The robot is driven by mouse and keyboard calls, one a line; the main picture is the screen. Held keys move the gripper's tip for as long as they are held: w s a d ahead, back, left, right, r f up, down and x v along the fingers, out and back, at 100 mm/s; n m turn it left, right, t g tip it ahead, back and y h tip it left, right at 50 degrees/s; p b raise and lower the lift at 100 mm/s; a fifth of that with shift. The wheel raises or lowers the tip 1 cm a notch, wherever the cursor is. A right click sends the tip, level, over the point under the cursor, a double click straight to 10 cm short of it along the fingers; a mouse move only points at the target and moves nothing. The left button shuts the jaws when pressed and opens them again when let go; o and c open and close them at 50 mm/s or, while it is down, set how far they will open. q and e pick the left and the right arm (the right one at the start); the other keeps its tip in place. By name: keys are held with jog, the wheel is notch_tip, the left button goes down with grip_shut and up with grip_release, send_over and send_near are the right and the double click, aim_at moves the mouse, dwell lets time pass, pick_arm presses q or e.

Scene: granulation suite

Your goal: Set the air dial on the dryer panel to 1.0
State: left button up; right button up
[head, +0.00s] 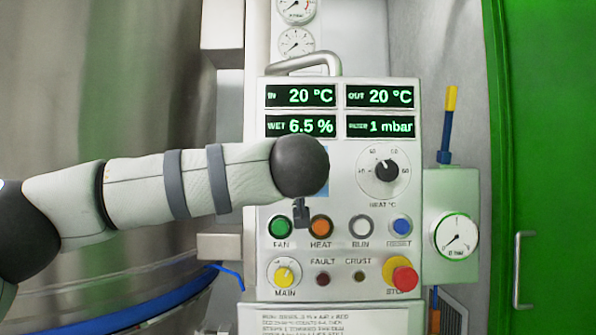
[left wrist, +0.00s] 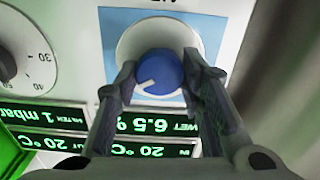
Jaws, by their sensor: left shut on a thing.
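The air dial's blue knob (left wrist: 157,66) sits on a round white base (left wrist: 140,36) with a light blue surround in the left wrist view. A white pointer line on the knob points to the lower left of that inverted picture; no scale numbers are readable around it. My left gripper (left wrist: 160,74) is shut on the knob, one finger on each side. In the head view my left arm and wrist hide the knob on the dryer panel (head: 342,207); only a dark finger of the left gripper (head: 301,214) shows below the wrist. My right gripper is in neither view.
The black heat dial (head: 386,171) is right of my wrist. Below are the green fan button (head: 280,227), orange heat button (head: 320,227), blue reset button (head: 401,226), yellow main switch (head: 285,274) and red stop button (head: 404,279). Displays (head: 300,96) are above.

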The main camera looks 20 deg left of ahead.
pick_arm(q)
jog(key=n, duration=2.3)
jog(key=shift+n, duration=0.4)
dwell(0.4)
jog(key=o, duration=1.1)
jog(key=shift+o, duration=0.2)
